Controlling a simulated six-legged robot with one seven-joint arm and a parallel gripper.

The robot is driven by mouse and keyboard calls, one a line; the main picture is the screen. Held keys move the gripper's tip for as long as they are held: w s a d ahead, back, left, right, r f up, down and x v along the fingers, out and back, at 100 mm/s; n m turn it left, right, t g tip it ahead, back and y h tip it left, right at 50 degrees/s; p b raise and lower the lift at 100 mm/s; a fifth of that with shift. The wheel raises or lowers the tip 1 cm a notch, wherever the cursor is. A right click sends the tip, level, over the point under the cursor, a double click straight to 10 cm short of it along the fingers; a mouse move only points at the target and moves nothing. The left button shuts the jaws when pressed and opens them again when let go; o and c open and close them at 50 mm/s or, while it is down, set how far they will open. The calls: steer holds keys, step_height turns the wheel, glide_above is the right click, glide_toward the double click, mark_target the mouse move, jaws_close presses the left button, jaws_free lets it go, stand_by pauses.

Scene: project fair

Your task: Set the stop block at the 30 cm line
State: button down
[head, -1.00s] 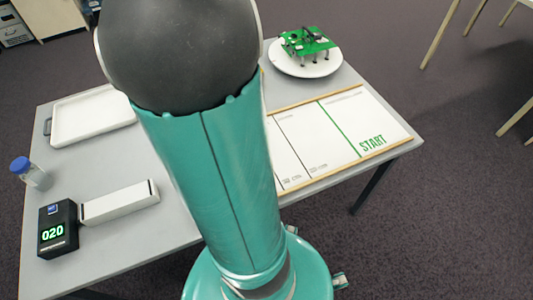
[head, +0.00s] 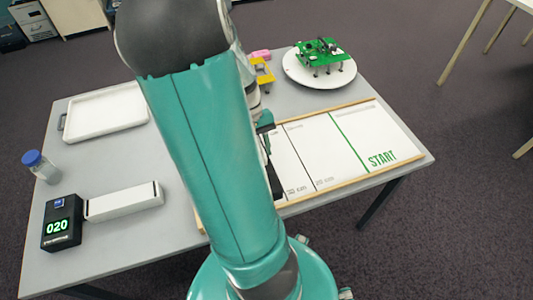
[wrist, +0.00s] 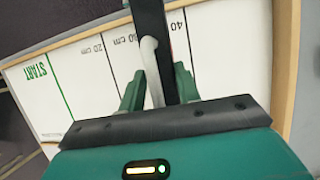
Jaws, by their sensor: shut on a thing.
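The stop block is a long dark bar with a pale curved handle (wrist: 153,75). My gripper (wrist: 157,92) is shut on that handle, with a green finger on each side. The white board carries a green START line (wrist: 62,100) and black lines marked 20 cm (wrist: 108,68) and 40 (wrist: 190,45). In the wrist view the bar lies across the place beside the 30 cm label (wrist: 129,42), and that line is hidden. I cannot tell whether the bar touches the board. In the head view my arm hides most of the gripper and block.
The grey table (head: 110,185) also holds a white tray (head: 105,110), a blue-capped jar (head: 40,167), a display box reading 020 (head: 61,224) and a white bar (head: 123,201). A green legged model stands on a white disc (head: 348,76). A yellow item (head: 263,73) and pink item (head: 261,55) lie behind my arm.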

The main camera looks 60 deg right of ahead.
steer(key=d+f, duration=0.2)
steer(key=f, duration=0.1)
steer(key=d+f, duration=0.3)
steer(key=shift+w, duration=0.15)
steer(key=shift+f, duration=1.5)
steer(key=shift+f, duration=0.15)
steer(key=c, duration=1)
jaws_free()
steer(key=v, duration=1.2)
steer(key=shift+w+a, duration=0.15)
